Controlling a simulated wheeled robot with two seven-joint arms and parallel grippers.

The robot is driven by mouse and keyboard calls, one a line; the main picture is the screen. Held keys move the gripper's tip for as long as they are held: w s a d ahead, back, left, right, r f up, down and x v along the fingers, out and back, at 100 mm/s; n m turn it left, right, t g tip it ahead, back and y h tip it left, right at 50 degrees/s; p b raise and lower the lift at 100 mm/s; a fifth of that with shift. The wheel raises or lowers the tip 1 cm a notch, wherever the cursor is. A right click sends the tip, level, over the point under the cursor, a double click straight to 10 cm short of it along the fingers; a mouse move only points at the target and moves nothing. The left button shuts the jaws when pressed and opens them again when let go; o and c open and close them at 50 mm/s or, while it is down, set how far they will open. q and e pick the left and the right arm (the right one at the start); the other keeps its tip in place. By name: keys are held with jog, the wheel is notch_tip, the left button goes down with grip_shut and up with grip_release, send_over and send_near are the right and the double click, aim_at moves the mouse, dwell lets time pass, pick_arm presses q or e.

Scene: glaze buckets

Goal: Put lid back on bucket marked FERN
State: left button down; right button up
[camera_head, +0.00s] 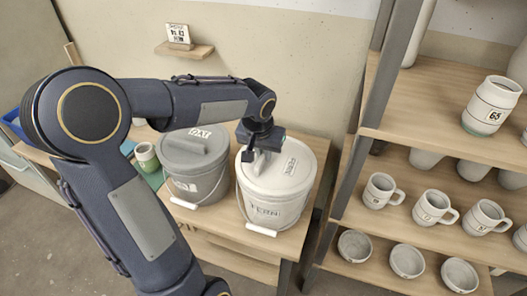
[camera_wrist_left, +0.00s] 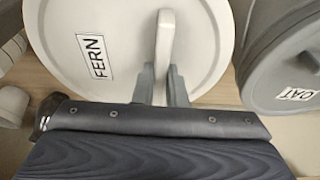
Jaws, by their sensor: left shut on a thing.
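The white bucket (camera_head: 262,208) marked FERN stands on the wooden bench, right of a grey bucket. Its white lid (camera_head: 298,160), with a FERN label, is at the bucket's top and looks level and roughly centred; I cannot tell whether it is fully seated. My left gripper (camera_head: 262,156) is shut on the lid's upright handle. In the left wrist view the lid (camera_wrist_left: 105,25) fills the upper middle, with the handle (camera_wrist_left: 165,40) between the fingers. The bucket's body is mostly hidden there. My right gripper is not in view.
The grey bucket (camera_head: 190,190) with a grey lid stands close on the left; its lid label (camera_wrist_left: 298,94) seems to read OAT. A green-and-white cup (camera_head: 147,157) is further left. Shelves with mugs (camera_head: 432,206) and bowls (camera_head: 406,261) stand to the right.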

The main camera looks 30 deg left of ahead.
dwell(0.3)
pick_arm(q)
jog(key=c, duration=0.9)
grip_release()
jog(key=shift+r+p, duration=2.65)
jog(key=shift+r, duration=0.9)
jog(key=shift+c, duration=0.5)
grip_shut()
